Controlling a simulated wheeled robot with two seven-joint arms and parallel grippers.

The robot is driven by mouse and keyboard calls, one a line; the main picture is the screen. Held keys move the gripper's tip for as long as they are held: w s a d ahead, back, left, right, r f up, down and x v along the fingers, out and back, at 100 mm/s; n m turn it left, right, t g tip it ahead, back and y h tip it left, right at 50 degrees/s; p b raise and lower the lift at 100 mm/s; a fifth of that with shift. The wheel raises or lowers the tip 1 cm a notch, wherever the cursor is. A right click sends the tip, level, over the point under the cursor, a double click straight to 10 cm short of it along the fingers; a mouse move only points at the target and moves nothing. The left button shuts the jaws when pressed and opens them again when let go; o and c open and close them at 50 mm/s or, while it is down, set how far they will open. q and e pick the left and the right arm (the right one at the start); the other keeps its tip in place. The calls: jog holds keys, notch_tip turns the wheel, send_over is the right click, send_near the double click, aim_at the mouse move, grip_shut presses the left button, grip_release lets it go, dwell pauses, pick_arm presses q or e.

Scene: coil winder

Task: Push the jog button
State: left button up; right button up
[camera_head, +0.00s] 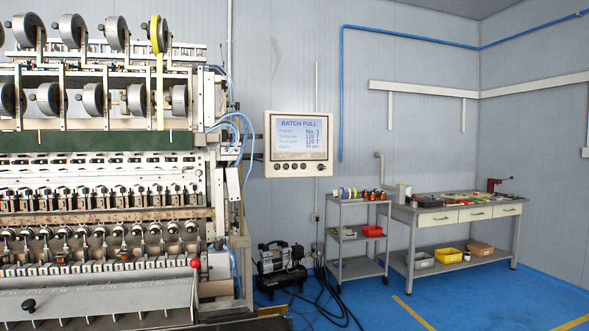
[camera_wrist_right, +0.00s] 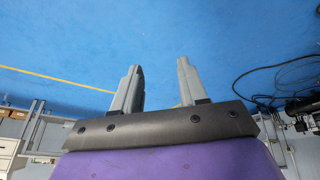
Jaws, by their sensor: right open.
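The control panel (camera_head: 298,144) hangs beside the right end of the coil winder (camera_head: 110,200) in the head view. Its lit screen (camera_head: 299,132) reads "BATCH FULL" above several lines of smaller text. A row of small dark round buttons (camera_head: 294,166) runs along its lower edge, with another round control at the right end. Their labels are too small to read, so I cannot tell which is the jog button. My right gripper (camera_wrist_right: 158,76) shows in the right wrist view, open and empty, over the blue floor. It is not in the head view. My left gripper is not in view.
A red-knobbed lever (camera_head: 195,263) stands at the winder's front right. A compressor (camera_head: 280,266) and loose black cables (camera_head: 325,300) lie on the floor below the panel. A grey cart (camera_head: 357,270) and a workbench (camera_head: 430,216) stand right. Blue floor at right front is clear.

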grip_shut()
dwell(1.8)
